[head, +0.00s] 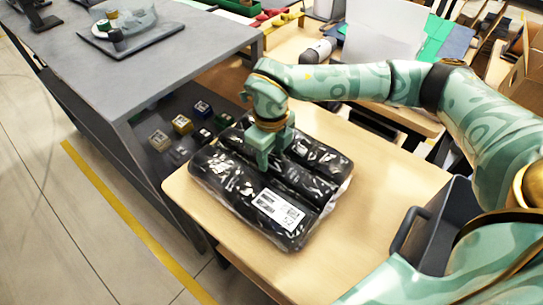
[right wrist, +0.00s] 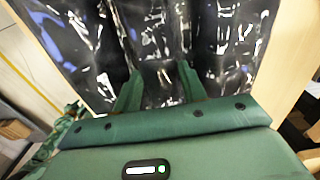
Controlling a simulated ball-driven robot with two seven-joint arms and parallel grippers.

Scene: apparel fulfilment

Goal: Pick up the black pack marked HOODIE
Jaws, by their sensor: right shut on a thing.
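The black pack (head: 228,178) lies on the wooden table, wrapped in clear shiny plastic, with several bulging rolls and a white label (head: 279,209) at its near edge. The label's text is too small to read. My right gripper (head: 267,160) comes down onto the pack's upper middle, its fingers shut on the pack. In the right wrist view the gripper (right wrist: 158,92) has its fingers pressed against the glossy black pack (right wrist: 165,35). The fingertips are partly hidden in the plastic. My left gripper is not in view.
The wooden table (head: 388,180) is clear to the right of the pack. A dark bin (head: 440,225) stands at its right edge. A grey bench (head: 150,75) with a tray stands at left, with small boxes (head: 182,124) on its lower shelf.

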